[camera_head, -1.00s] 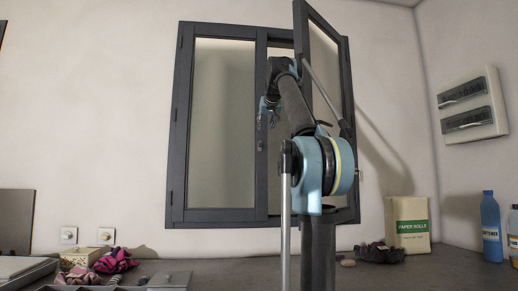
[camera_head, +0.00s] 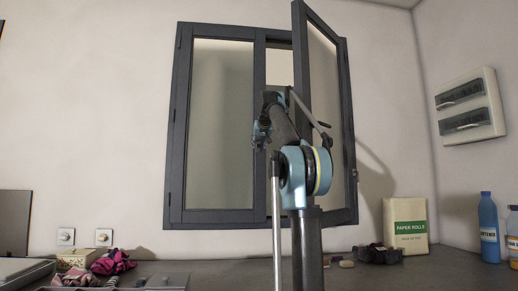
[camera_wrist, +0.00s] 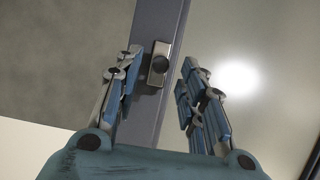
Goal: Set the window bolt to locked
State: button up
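The dark-framed window (camera_head: 173,140) is on the wall in the head view. Its left sash (camera_head: 222,130) is closed, and its right sash (camera_head: 325,80) stands swung open.
The open right sash stands close to the right of my arm. A breaker box (camera_head: 470,107) is on the right wall.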

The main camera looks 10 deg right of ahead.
jog(key=shift+x, duration=0.95)
grip_shut()
jog(key=shift+f, duration=1.35)
grip_release()
jog(key=shift+f, duration=0.1)
